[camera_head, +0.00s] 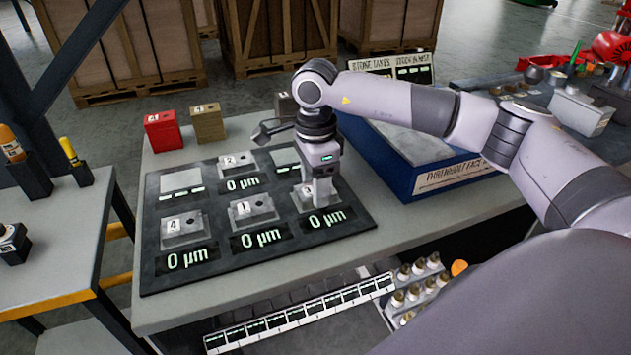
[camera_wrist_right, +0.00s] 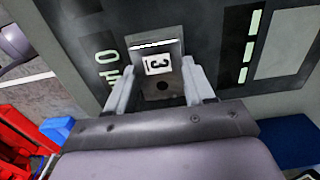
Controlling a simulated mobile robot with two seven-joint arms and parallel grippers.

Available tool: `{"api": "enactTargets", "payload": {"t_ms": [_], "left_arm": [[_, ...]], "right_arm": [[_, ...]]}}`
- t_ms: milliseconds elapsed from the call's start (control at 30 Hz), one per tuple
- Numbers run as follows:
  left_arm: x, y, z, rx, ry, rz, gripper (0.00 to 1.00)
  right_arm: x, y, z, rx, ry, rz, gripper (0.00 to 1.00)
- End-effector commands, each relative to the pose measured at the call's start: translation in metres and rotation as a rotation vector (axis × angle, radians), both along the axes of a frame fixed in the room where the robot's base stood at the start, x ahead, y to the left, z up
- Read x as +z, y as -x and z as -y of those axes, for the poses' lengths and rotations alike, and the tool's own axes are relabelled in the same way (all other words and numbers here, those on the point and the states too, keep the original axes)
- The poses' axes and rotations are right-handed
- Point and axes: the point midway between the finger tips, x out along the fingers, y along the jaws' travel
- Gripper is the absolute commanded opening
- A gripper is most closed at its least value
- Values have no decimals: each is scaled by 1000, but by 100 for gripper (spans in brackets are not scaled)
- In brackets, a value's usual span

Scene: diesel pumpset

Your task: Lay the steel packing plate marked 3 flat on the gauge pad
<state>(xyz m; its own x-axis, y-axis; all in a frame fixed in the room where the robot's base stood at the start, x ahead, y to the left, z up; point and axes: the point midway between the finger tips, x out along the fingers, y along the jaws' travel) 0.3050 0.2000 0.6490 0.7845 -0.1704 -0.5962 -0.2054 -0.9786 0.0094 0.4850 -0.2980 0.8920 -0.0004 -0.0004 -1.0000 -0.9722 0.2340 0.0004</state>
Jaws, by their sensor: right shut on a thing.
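The steel plate marked 3 (camera_wrist_right: 158,66) sits between the two fingers of my right gripper (camera_wrist_right: 162,88) in the right wrist view. In the head view, this gripper (camera_head: 314,198) points down at the front right station of the dark gauge board (camera_head: 200,272), and the plate (camera_head: 301,192) shows partly beside it. The gripper is shut on the plate. I cannot tell whether the plate touches the board. The display below it reads 0 µm. A bare pale pad (camera_head: 181,180) is at the back left, with dashes on its display. Another bare pad (camera_wrist_right: 292,42) shows in the wrist view. My left gripper is out of view.
Plates marked 4 (camera_head: 183,230), 1 (camera_head: 252,210) and 2 (camera_head: 236,165) lie on other stations, each reading 0 µm. Red (camera_head: 162,131) and tan (camera_head: 208,124) blocks stand behind the board. A blue-sided surface plate (camera_head: 440,180) is to the right.

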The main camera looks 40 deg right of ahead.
Motion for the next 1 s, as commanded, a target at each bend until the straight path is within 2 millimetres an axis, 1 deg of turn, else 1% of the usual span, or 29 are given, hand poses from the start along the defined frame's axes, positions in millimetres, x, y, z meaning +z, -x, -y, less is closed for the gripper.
{"api": "enactTargets", "payload": {"t_ms": [33, 100, 467, 567, 800, 900, 1000], "left_arm": [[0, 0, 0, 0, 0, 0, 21], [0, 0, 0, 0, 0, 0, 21], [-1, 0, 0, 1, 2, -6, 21], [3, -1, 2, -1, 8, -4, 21], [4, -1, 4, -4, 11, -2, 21], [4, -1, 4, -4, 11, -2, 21], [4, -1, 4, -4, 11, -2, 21]], "right_arm": [[1, -1, 0, 0, -1, 3, 63], [1, -1, 0, 0, -1, 3, 83], [-1, 0, 0, 0, 1, -2, 83], [13, -1, 0, 0, -1, 2, 83], [54, -1, 0, 0, -1, 4, 83], [65, -1, 0, 0, -1, 2, 83], [71, 0, 0, 0, -1, 2, 83]]}}
